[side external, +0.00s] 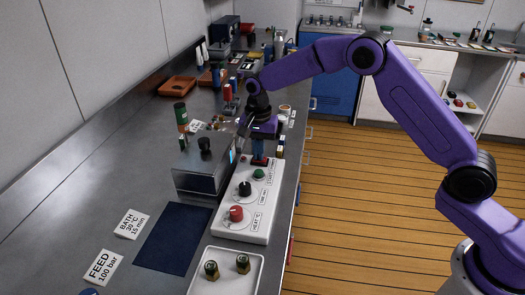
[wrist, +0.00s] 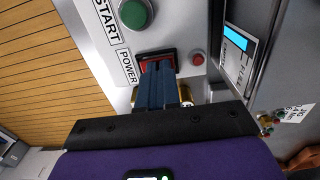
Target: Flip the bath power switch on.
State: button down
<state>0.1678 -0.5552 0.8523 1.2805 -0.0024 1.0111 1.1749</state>
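The power switch is a red rocker in a black frame, marked POWER, at the far end of the white control panel (side external: 229,233). In the wrist view the rocker (wrist: 146,63) is partly hidden by my fingertips. My gripper (wrist: 160,68) has its blue fingers shut together, with nothing between them. The fingertips are over the rocker, touching it or very close; I cannot tell which. In the side view my gripper (side external: 259,155) points down at that end of the panel. Which way the rocker is tipped is hard to tell.
A green START button (wrist: 135,14) and a small red round lamp (wrist: 198,59) flank the switch. A black knob (side external: 244,189) and red knob (side external: 236,213) stand nearer. A metal box (side external: 200,172) with a lit screen stands close to the left. A BATH card (side external: 132,224) lies on the counter.

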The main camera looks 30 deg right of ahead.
jog(key=shift+a+r, duration=0.1)
jog(key=shift+r, duration=0.05)
notch_tip(320, 180, up, 14)
dwell(0.7)
jog(key=shift+s, duration=0.1)
jog(key=shift+s+d, duration=0.45)
jog(key=shift+d, duration=0.05)
notch_tip(320, 180, down, 14)
jog(key=shift+f, duration=0.1)
dwell(0.7)
